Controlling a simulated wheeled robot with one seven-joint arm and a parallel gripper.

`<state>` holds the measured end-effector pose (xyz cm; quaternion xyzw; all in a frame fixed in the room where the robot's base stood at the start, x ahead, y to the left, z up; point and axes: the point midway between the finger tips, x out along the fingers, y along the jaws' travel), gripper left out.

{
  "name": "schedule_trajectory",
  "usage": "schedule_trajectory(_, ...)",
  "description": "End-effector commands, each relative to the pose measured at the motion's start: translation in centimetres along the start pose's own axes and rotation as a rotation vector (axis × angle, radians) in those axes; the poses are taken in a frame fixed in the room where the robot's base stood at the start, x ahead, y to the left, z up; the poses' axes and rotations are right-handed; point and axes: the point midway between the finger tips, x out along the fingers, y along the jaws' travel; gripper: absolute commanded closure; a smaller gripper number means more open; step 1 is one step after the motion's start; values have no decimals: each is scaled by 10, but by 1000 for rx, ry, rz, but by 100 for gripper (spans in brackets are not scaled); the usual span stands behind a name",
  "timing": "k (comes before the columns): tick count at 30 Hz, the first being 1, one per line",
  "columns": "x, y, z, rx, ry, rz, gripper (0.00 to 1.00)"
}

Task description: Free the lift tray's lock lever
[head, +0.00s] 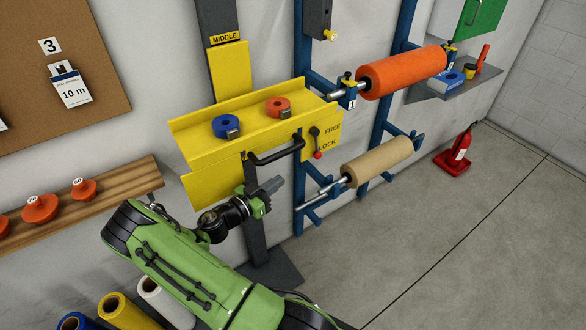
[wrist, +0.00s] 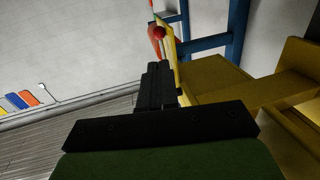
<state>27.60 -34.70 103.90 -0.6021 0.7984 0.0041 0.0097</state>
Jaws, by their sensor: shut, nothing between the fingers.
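The yellow lift tray (head: 190,145) is on the dark column by the wall, with a dark handle bar (head: 277,153) at its front. The lock lever (head: 317,154) is on the tray's right end plate. Its red knob hangs down, beside the word LOCK and below FREE. The red knob also shows in the wrist view (wrist: 158,32), just beyond my fingertips. My gripper (head: 275,185) is shut and empty, below the handle bar and to the left of and lower than the lever. In the wrist view, my closed fingers (wrist: 157,75) point toward the knob, apart from it.
To the right, a blue rack carries a large orange roll (head: 402,72) and a tan roll (head: 377,161). The floor at right is mostly clear.

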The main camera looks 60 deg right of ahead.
Motion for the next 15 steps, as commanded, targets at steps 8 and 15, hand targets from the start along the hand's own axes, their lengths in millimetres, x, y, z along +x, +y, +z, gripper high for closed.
schedule_trajectory(8,59,2,-3,0,1,5,100)
schedule_trajectory(15,109,1,-3,-1,1,3,100)
